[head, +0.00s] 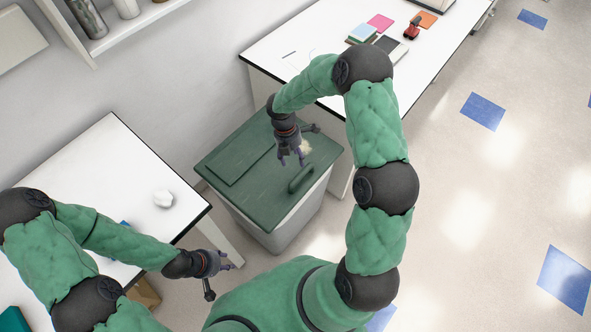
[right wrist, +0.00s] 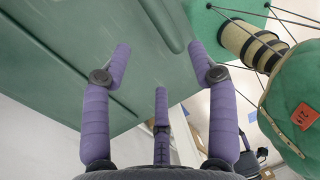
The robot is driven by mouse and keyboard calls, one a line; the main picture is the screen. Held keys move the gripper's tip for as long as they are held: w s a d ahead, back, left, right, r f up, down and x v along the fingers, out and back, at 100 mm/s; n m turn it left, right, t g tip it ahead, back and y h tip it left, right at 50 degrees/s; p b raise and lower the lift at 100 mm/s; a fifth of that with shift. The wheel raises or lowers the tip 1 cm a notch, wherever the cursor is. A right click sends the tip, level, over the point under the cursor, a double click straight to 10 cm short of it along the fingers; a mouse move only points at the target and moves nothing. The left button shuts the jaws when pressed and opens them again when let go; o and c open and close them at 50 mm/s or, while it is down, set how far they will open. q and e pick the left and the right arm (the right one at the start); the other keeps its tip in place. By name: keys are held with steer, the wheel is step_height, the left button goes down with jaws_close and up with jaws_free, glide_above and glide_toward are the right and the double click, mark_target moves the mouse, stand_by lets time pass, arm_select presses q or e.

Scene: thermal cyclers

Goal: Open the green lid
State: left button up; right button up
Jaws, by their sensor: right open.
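The green lid (head: 240,165) lies flat and closed on a pale grey bin (head: 305,215) between the two tables. A rounded green handle (head: 301,179) stands up near its right front edge. My right gripper (head: 292,157) hangs over the lid, just behind the handle, fingers pointing down. In the right wrist view its purple fingers (right wrist: 160,62) are spread and empty, with the lid (right wrist: 75,60) in front of them. I cannot tell whether they touch the lid. My left gripper (head: 220,264) is beside the left table's corner, away from the lid; its finger state is unclear.
The floor (head: 480,180) to the right is clear.

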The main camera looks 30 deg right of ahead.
mark_target(298, 175)
steer(key=f+b, duration=0.1)
steer(key=f, duration=0.2)
steer(key=s+f, duration=0.1)
steer(key=f, duration=0.2)
steer(key=s+f+b, duration=0.1)
steer(key=f, duration=0.2)
steer(key=shift+d+f+b, duration=0.3)
steer(key=shift+d, duration=0.05)
steer(key=shift+c, duration=0.3)
steer(key=shift+w, duration=0.1)
jaws_close()
